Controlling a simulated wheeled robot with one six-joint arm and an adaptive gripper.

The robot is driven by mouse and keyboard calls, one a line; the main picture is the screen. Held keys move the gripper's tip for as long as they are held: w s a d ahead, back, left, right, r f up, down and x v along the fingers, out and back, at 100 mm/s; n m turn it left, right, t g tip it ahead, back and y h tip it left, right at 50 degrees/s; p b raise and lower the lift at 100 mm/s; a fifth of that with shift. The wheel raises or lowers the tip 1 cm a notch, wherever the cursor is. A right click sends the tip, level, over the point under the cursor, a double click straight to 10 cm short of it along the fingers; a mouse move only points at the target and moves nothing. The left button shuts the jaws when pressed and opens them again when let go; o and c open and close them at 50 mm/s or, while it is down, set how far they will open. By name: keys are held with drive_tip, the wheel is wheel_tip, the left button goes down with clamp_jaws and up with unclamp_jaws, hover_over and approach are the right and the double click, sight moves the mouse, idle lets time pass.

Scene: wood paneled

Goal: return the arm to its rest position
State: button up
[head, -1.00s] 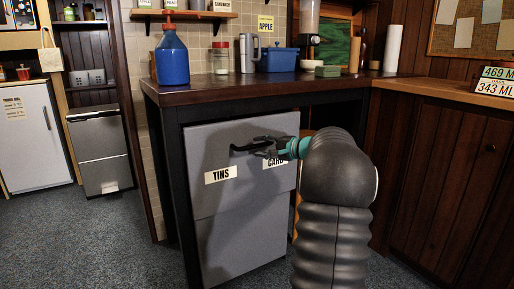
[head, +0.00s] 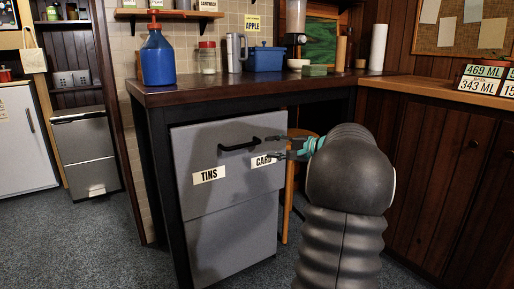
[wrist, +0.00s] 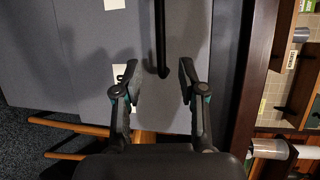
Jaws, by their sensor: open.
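My gripper (head: 283,147) is open and empty in the head view, in front of the right part of a grey drawer cabinet (head: 232,232). In the wrist view my gripper (wrist: 158,82) shows its two fingers spread apart. The black bar handle (head: 240,146) of the upper drawer lies just left of my fingers in the head view. In the wrist view the handle (wrist: 160,35) runs down from the top edge, its end near the gap between the fingertips. My arm's dark, ribbed links hide part of the area right of the cabinet.
A dark worktop (head: 235,91) above the cabinet holds a blue bottle (head: 158,57), a blue box (head: 265,59) and other items. A wooden stool (head: 291,210) stands beside the cabinet. Wood-panelled units (head: 440,180) stand at right. Carpet is clear at front left.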

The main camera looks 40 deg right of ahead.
drive_tip(key=s+a+f+g, duration=0.1)
drive_tip(key=s+f+g, duration=0.25)
drive_tip(key=f, duration=0.65)
drive_tip(key=s+a+f+n+g+h+p, duration=0.1)
drive_tip(key=s+a+f+g, duration=0.15)
drive_tip(key=a, duration=0.25)
drive_tip(key=s+a+f+g, duration=0.1)
drive_tip(key=s+a+g, duration=0.15)
drive_tip(key=a, duration=0.25)
drive_tip(key=s+a+r+n+h+p, duration=0.1)
drive_tip(key=s+a+n, duration=0.3)
drive_tip(key=a, duration=0.5)
drive_tip(key=s+a+r+n+h+p, duration=0.1)
drive_tip(key=s+a+r+n+p, duration=0.2)
drive_tip(key=s+a, duration=0.5)
drive_tip(key=s+a+r+n+g+h+p, duration=0.1)
drive_tip(key=s+a+r+n+h, duration=0.1)
drive_tip(key=s+a+n, duration=0.4)
drive_tip(key=a+r+n, duration=0.1)
drive_tip(key=a, duration=0.4)
drive_tip(key=shift+s+a+r+p, duration=0.15)
drive_tip(key=shift+s+a+p, duration=0.05)
drive_tip(key=shift+s+p, duration=0.2)
